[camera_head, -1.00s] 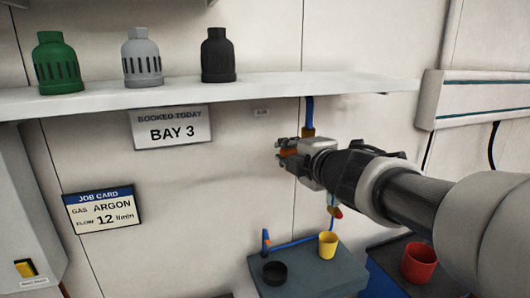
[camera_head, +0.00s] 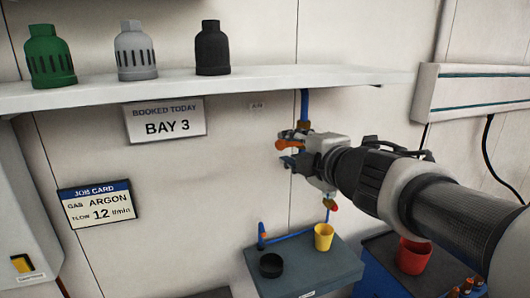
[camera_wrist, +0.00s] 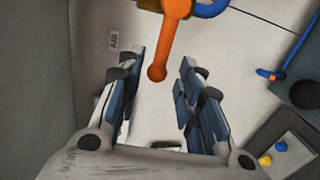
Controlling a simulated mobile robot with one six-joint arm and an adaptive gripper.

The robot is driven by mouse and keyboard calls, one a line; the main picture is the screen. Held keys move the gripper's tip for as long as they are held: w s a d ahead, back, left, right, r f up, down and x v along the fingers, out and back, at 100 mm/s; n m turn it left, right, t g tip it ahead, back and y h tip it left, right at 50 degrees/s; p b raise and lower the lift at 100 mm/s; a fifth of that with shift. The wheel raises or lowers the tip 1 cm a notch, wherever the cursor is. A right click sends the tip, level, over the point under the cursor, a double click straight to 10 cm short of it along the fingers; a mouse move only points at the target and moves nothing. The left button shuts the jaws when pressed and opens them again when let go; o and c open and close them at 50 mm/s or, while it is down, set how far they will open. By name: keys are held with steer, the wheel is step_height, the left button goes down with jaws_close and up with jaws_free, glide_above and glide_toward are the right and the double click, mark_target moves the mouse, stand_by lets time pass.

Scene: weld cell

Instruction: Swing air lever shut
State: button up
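The air lever (camera_wrist: 172,38) is orange with a round knob end. In the wrist view it hangs from the top edge, and its knob reaches between my fingertips. In the head view the lever (camera_head: 287,145) sticks out to the left, crosswise to the blue air pipe (camera_head: 304,105). My gripper (camera_wrist: 162,58) is open, with a finger on each side of the knob and visible gaps between. In the head view my gripper (camera_head: 291,153) is at the lever and hides part of the valve. Whether a finger touches the lever from behind cannot be told.
A small AIR label (camera_head: 257,106) is on the wall. The shelf (camera_head: 250,88) with green, grey and black caps runs above my gripper. Below are a grey bench (camera_head: 318,276) with a yellow cup (camera_head: 323,237) and black dish (camera_head: 271,265), and a red cup (camera_head: 413,256).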

steer(key=v, duration=0.7)
steer(key=shift+s, duration=0.25)
steer(key=shift+d, duration=0.15)
steer(key=s+d+f+m+g+h, duration=0.1)
steer(key=s+d+f+m+h, duration=0.3)
steer(key=m, duration=0.3)
steer(key=s+d+f+m+g+h, duration=0.1)
steer(key=s+d+f+m+h, duration=0.1)
steer(key=d+m+h, duration=0.35)
steer(key=s+a+f+m+g+y, duration=0.2)
steer(key=s+a+f+m+g, duration=0.1)
steer(key=s+f, duration=0.5)
steer(key=s+a+f+m+g+y, duration=0.2)
steer(key=s+f+m+g, duration=0.3)
steer(key=s+f, duration=0.4)
steer(key=shift+s+a+m+y, duration=0.2)
steer(key=shift+a+m+y, duration=0.15)
steer(key=shift+a+m, duration=0.35)
steer(key=shift+f, duration=0.1)
